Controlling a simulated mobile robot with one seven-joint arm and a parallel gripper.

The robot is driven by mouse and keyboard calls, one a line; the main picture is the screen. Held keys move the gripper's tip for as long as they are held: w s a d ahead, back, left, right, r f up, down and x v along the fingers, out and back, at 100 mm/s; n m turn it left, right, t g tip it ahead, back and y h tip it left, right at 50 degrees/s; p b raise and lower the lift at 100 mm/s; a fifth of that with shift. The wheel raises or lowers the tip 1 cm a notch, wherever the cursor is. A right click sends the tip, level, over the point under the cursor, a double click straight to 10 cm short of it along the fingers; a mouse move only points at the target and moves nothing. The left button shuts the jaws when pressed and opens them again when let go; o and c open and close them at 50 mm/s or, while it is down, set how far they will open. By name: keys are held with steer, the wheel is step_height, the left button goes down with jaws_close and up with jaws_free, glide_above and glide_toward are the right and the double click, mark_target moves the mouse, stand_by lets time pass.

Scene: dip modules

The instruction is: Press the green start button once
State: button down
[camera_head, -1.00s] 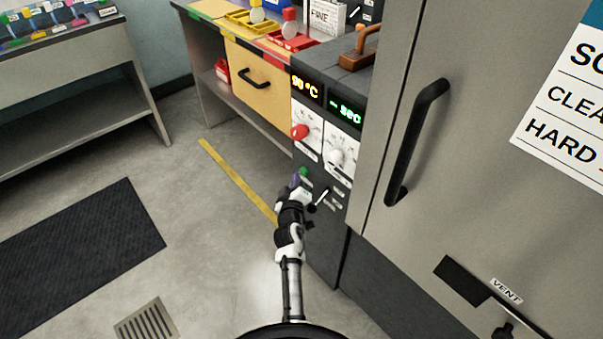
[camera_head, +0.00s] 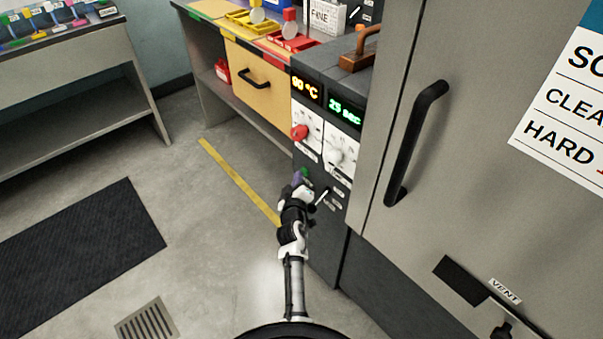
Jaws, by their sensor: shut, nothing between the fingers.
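The green start button (camera_head: 305,173) is on the lower front of the dark control unit (camera_head: 318,215), below the red knob. My gripper (camera_head: 299,179) is shut and empty, with its tip right at the button. The gripper hides part of the button, and I cannot tell from this angle whether they touch. The upper display (camera_head: 306,89) reads about 90 °C in yellow. The lower display (camera_head: 344,112) reads 25 SEC in green.
A red knob (camera_head: 299,132) and a white knob (camera_head: 337,156) sit above the button, and a small lever (camera_head: 322,197) is just right of my gripper. A grey cabinet door with a black handle (camera_head: 412,145) stands at right.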

steer(key=shift+d, duration=0.2)
stand_by(0.4)
steer(key=shift+s+a+b, duration=0.5)
steer(key=shift+s+a, duration=0.05)
steer(key=shift+a, duration=0.3)
steer(key=s+a+b, duration=0.1)
steer(key=a, duration=0.1)
steer(key=s+a+b, duration=0.2)
stand_by(0.8)
